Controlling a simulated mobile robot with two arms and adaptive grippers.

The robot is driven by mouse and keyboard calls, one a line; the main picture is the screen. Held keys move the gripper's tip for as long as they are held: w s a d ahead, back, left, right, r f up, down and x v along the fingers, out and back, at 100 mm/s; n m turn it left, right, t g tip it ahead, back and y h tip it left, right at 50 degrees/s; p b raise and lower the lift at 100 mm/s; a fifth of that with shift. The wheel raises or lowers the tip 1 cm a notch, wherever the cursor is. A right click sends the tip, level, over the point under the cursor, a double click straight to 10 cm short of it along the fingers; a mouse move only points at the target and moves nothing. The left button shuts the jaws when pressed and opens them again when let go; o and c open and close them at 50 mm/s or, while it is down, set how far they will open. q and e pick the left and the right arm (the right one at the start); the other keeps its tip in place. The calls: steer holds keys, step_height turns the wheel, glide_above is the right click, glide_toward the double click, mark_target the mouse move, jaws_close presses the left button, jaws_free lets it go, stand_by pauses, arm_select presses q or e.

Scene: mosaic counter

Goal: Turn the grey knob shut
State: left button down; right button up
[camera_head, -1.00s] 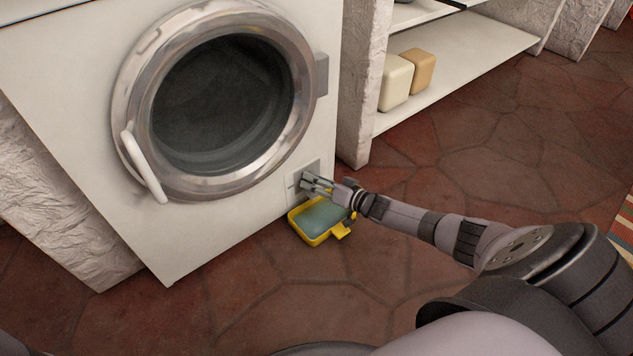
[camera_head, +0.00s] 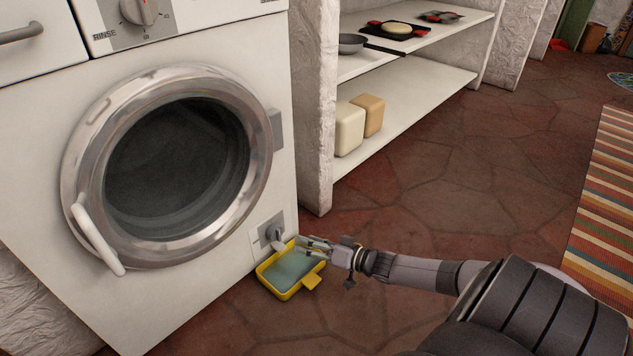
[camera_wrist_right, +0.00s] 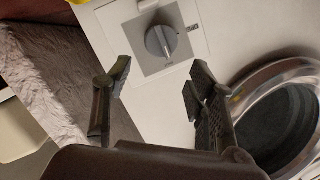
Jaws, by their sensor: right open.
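The grey knob (camera_head: 277,238) sits on a grey square plate low on the front of the white washing machine (camera_head: 235,285). It also shows in the right wrist view as a round grey knob (camera_wrist_right: 160,42) with a raised grip bar, tilted in that picture. My right gripper (camera_head: 304,246) is open and empty, just right of the knob and apart from it. In the right wrist view its two fingers (camera_wrist_right: 158,84) are spread, with the knob beyond the gap between them. My left gripper is not in view.
A yellow tray (camera_head: 263,277) with bluish-green contents lies on the floor below the knob. A second dial (camera_head: 140,10) is at the machine's top, near "RINSE". The round door (camera_head: 254,170) is shut. A shelf (camera_head: 420,105) stands right; the tiled floor there is clear.

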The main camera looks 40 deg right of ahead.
steer(key=shift+v, duration=1.1)
